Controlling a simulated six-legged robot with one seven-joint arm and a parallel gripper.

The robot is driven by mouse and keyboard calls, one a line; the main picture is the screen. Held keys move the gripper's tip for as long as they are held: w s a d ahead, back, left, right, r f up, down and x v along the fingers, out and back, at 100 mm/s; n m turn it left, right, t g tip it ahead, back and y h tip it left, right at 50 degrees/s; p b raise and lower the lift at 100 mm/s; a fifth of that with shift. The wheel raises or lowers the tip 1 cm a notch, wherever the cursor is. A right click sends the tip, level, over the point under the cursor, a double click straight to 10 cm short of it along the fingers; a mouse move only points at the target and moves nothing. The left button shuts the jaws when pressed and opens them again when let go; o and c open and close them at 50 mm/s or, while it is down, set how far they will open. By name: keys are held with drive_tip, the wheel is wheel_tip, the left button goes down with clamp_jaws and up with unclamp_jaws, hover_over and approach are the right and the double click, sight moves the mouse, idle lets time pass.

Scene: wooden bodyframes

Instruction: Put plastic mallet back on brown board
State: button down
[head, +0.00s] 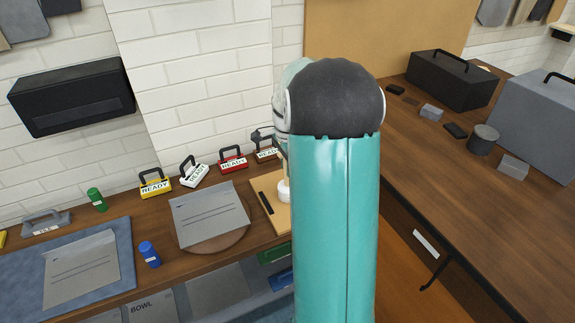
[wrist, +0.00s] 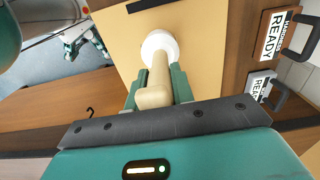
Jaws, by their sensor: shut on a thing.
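The plastic mallet has a white head and a beige handle, and shows in the wrist view (wrist: 154,92). My gripper (wrist: 157,78) is shut on its handle, with a green finger on each side. The light brown board (wrist: 212,58) lies behind the mallet in the wrist view. In the head view the board (head: 279,212) is on the wooden counter, partly hidden by my arm. A white part of the mallet (head: 284,190) shows over it beside my arm. I cannot tell whether the mallet touches the board.
A dark strip (head: 267,203) lies on the board. Several READY tags stand along the wall, including a red one (head: 233,160). A grey sheet (head: 209,213) on a round brown board lies to the left. A blue bottle (head: 149,254) stands further left. Dark boxes stand on the right counter.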

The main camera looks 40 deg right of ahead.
drive_tip(key=shift+f, duration=0.15)
drive_tip(key=c, duration=1.2)
unclamp_jaws()
